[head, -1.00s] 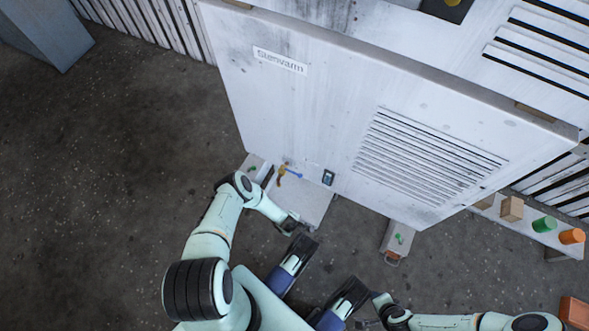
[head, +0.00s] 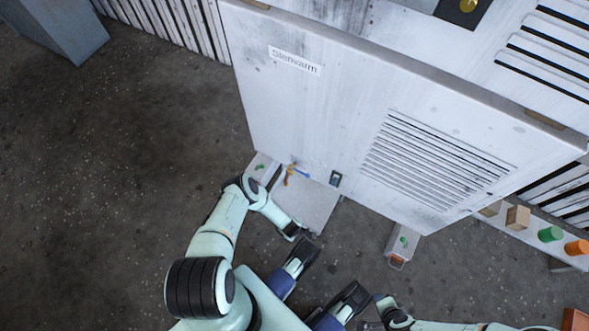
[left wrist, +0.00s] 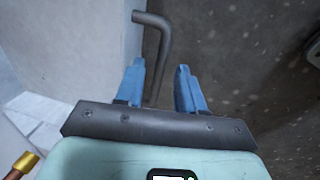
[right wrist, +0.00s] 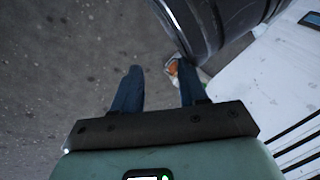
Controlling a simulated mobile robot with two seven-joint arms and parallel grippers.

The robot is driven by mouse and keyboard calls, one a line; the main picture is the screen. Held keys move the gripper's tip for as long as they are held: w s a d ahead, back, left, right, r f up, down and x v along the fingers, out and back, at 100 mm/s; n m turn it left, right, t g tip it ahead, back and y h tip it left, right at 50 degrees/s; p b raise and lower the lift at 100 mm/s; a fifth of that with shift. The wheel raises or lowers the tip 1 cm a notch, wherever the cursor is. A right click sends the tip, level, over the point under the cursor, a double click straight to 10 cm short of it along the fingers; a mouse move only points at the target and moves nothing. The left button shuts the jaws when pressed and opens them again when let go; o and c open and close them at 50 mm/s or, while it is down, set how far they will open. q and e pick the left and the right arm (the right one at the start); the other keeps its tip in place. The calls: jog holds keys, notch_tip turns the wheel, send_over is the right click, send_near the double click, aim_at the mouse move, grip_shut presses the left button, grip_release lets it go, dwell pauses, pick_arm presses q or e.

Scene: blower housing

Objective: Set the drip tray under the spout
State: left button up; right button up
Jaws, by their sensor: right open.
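I cannot pick out a drip tray or a spout for certain. A flat grey plate (head: 312,207) sits at the foot of the white housing panel (head: 335,100) in the head view. My left gripper (head: 312,236) is at its front edge. In the left wrist view, my left gripper (left wrist: 160,85) is open, and a dark bent rod (left wrist: 155,50) beside a grey wall runs down into the gap between its fingers. I cannot tell whether the fingers touch it. My right gripper (right wrist: 158,88) is open and empty over the floor in the right wrist view.
A small grey box (head: 404,243) with a green item stands right of the plate. A shelf at right holds a brown block (head: 517,217), a green cylinder (head: 550,234) and an orange cylinder (head: 577,247).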

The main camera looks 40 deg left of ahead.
pick_arm(q)
jog(key=shift+r, duration=0.1)
notch_tip(320, 180, up, 13)
jog(key=s+p, duration=0.2)
jog(key=p, duration=0.4)
jog(key=shift+s+d, duration=0.3)
pick_arm(e)
jog(key=s+a+r+g+y, duration=0.1)
jog(key=s+a+r, duration=0.3)
jog(key=r, duration=0.4)
jog(key=shift+s+a+n+g, duration=0.2)
jog(key=shift+s+n+g, duration=0.15)
jog(key=shift+s, duration=0.45)
jog(key=shift+f, duration=0.1)
